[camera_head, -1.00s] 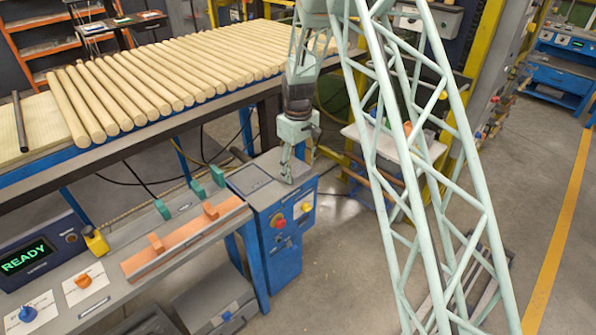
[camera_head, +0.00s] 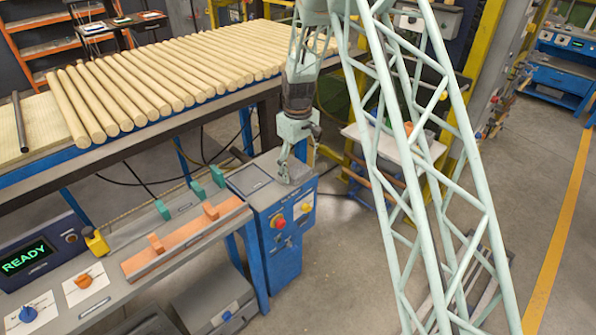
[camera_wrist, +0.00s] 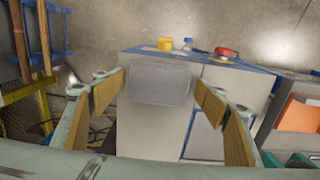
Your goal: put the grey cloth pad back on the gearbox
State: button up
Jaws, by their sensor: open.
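The grey cloth pad (camera_head: 297,173) lies on the grey top of the blue control cabinet (camera_head: 283,245), near its right corner. In the wrist view the pad (camera_wrist: 160,84) is a rounded grey block shape centred between my fingers. My gripper (camera_head: 291,167) points down over the pad, with its wood-coloured finger pads (camera_wrist: 166,104) apart on either side of it. The gripper is open; whether either finger touches the pad I cannot tell. I cannot make out which thing is the gearbox.
The cabinet carries a red button (camera_head: 279,222) and yellow button (camera_head: 305,207). Left of it, a bench holds green blocks (camera_head: 198,188) and an orange fixture (camera_head: 185,242). Behind is a conveyor of wooden rods (camera_head: 170,78).

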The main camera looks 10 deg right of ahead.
aim_at(298, 171)
notch_tip(298, 171, up, 11)
jog(key=p, duration=0.2)
jog(key=shift+r, duration=0.2)
jog(key=shift+r, duration=0.1)
dwell(0.9)
